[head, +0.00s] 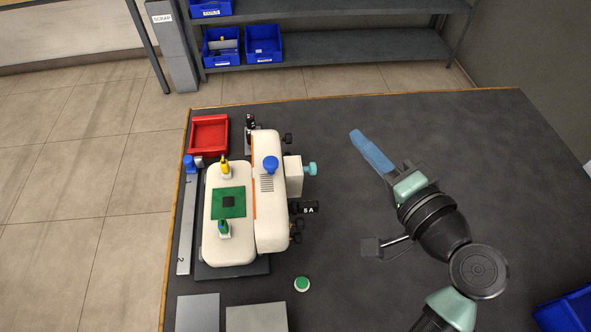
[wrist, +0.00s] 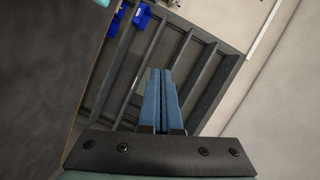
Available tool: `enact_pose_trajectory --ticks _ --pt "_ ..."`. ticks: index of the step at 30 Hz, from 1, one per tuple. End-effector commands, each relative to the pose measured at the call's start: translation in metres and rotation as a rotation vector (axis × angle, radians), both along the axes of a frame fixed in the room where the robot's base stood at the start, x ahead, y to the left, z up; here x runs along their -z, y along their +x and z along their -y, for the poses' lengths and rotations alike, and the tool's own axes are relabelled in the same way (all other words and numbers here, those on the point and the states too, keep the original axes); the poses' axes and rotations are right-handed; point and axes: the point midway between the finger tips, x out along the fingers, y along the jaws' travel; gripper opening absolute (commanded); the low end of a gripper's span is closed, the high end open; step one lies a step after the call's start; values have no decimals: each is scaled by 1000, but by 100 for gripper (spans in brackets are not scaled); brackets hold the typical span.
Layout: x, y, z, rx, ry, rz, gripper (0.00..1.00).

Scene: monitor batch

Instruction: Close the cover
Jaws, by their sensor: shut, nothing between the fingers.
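A cream machine (head: 240,185) stands on the dark bench, left of centre in the head view. Its left part bears a green square with a dark chip (head: 228,202), with a yellow clamp (head: 225,167) and a green clamp (head: 224,229) at its ends. Beside it on the right is a cream cover-like part (head: 271,215) with an orange edge and a blue knob (head: 270,164); I cannot tell its hinge line. My gripper (head: 355,134) is shut and empty, right of the machine and apart from it. Its blue fingers also show together in the wrist view (wrist: 158,75).
A red tray (head: 210,118) lies behind the machine. A teal knob (head: 310,169) and black knobs stick out on its right side. A green button (head: 302,284) and grey plates (head: 256,318) lie in front. The bench's right half is mostly clear. Shelves with blue bins (head: 264,57) stand beyond.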

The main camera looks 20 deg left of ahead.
Motion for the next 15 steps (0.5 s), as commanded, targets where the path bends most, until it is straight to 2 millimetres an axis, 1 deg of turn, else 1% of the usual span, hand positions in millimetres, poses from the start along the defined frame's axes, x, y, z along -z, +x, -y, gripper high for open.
enact_pose_trajectory --ticks 1,3,6,9,11,15 --pt "30 -12 2 -33 82 -56 0" --pt "50 -27 3 -79 187 -107 0" --pt "67 -44 4 -126 300 -152 0" --pt "74 -54 6 -152 366 -174 0" --pt "75 -56 5 -162 386 -178 0" --pt "73 -50 -4 -167 391 -178 0"
